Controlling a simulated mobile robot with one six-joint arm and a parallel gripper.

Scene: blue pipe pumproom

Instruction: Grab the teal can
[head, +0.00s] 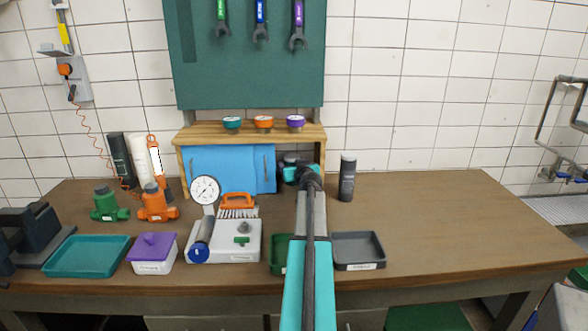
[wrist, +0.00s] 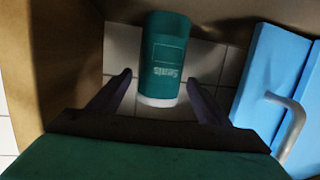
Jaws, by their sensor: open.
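The teal can (wrist: 165,55) shows in the wrist view, with a dark label panel, upside-down lettering and a pale band at its lower end in the picture. My gripper (wrist: 158,78) is open, with one dark fingertip to the left of the can and one to its right. I see gaps between the fingers and the can; whether the can is fully between them in depth I cannot tell. In the head view my arm reaches toward the shelf and I cannot make out the can there.
A wooden shelf (head: 250,133) holds several small gauges. A dark grey bottle (head: 347,180) stands right of my arm. The bench's right side is clear.

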